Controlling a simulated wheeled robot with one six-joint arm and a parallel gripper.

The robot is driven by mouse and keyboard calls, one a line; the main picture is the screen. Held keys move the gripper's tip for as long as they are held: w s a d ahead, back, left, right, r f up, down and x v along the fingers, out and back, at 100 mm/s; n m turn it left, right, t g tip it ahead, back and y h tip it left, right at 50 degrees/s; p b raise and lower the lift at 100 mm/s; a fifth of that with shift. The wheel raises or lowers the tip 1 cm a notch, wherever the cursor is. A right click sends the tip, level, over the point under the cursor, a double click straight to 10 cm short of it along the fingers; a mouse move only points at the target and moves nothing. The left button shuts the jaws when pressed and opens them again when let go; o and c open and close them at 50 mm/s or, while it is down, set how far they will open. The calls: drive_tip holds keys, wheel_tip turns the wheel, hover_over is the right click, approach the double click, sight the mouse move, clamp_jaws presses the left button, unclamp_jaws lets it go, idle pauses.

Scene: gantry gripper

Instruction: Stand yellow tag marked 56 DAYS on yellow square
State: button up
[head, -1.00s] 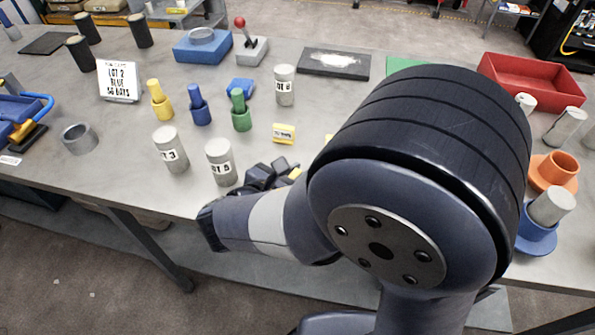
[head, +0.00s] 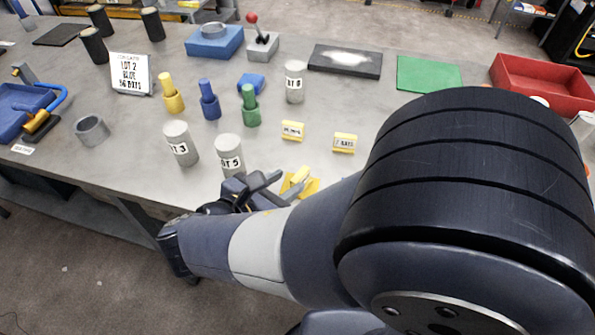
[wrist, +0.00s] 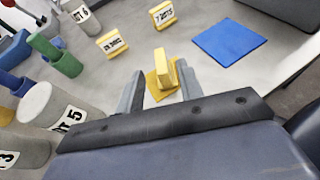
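A yellow tag (wrist: 162,66) stands upright on the yellow square (wrist: 160,88) in the wrist view; its marking does not show from this side. In the head view the tag (head: 298,177) and part of the square (head: 313,186) show beside my fingers, close to the table's front edge. My gripper (wrist: 160,85) is open, its fingers to the left and right of the tag, with a visible gap on the left. In the head view my gripper (head: 275,187) is partly hidden by its own arm.
Two other yellow tags, one with unclear text (head: 292,131) and one reading 7 DAYS (head: 344,143), stand behind. The LOT 5 cylinder (head: 229,155) stands close left of my gripper, with LOT 3 (head: 181,144) beyond it. A blue square (wrist: 229,43) lies bare to the right.

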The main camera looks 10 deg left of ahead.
sight(306, 168)
drive_tip(key=shift+v, duration=2)
drive_tip(key=x, duration=1.2)
drive_tip(key=shift+f, duration=0.1)
drive_tip(key=shift+w, duration=0.1)
drive_tip(key=shift+r, duration=0.85)
